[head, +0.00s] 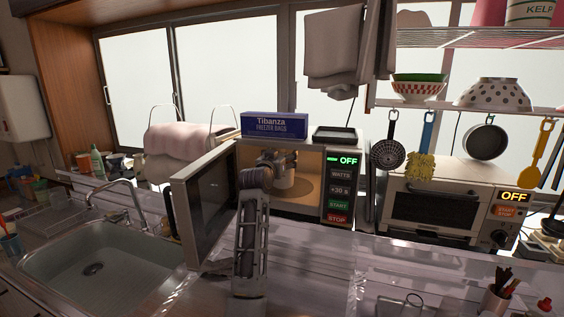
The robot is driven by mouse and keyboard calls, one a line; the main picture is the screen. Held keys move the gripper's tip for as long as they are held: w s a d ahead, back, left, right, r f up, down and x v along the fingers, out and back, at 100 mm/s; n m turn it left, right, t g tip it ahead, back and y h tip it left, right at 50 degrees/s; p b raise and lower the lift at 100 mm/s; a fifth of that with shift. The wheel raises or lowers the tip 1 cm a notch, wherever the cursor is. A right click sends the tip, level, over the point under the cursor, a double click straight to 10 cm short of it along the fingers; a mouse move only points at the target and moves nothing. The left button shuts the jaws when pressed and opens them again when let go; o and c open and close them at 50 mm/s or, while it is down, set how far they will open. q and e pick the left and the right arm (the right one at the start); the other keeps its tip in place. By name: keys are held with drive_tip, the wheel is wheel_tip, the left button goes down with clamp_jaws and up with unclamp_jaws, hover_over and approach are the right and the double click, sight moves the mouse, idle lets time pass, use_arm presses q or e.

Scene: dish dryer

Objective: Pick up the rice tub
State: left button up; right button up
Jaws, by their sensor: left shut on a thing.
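The microwave (350,185) stands open on the counter, with its door swung out to the left. My left arm reaches up from the counter's front edge, and my left gripper (279,163) is inside the lit microwave. It is shut on the rice tub (284,183), a small pale round container, gripping it near the top. My arm and gripper hide part of the tub. I cannot tell whether its base touches the microwave floor (303,197). My right gripper is not in view.
The open microwave door (203,205) stands left of my arm. The sink (100,262) with its tap is at the left. A freezer bags box (274,125) lies on the microwave. A toaster oven (440,205) stands at the right. The counter in front is mostly clear.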

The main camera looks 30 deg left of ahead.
use_arm(q)
drive_tip(key=shift+v, duration=0.8)
drive_tip(key=b+v, duration=0.2)
drive_tip(key=v, duration=1.4)
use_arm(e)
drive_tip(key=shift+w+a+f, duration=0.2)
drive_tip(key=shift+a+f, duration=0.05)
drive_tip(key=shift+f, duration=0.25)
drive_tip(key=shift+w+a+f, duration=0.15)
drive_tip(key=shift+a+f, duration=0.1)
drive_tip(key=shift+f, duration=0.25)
